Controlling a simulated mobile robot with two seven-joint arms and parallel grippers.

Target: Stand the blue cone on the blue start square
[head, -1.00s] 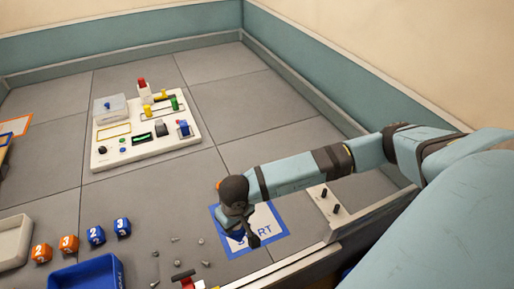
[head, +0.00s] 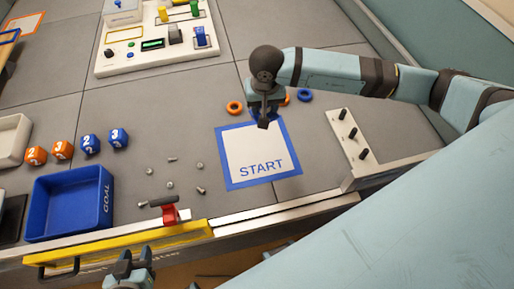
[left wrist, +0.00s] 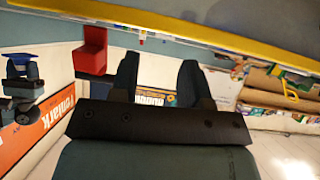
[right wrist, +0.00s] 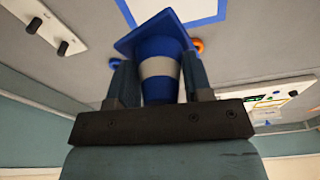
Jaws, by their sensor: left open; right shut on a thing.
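The arm mostly hides the cone there. In the right wrist view the cone (right wrist: 158,68), blue with a white band, sits between the fingers, its wide base turned away from the palm. Part of the square (right wrist: 185,8) shows beyond it. I cannot tell the gap below the cone. My left gripper (head: 135,262) is open and empty at the bottom edge.
Orange (head: 235,107) and blue (head: 305,95) rings lie near the right gripper. A white panel with black knobs (head: 352,135) is to the right. A blue GOAL tray (head: 68,205), numbered cubes (head: 89,144) and several screws (head: 170,184) are left. A yellow bar (head: 120,250) edges the front.

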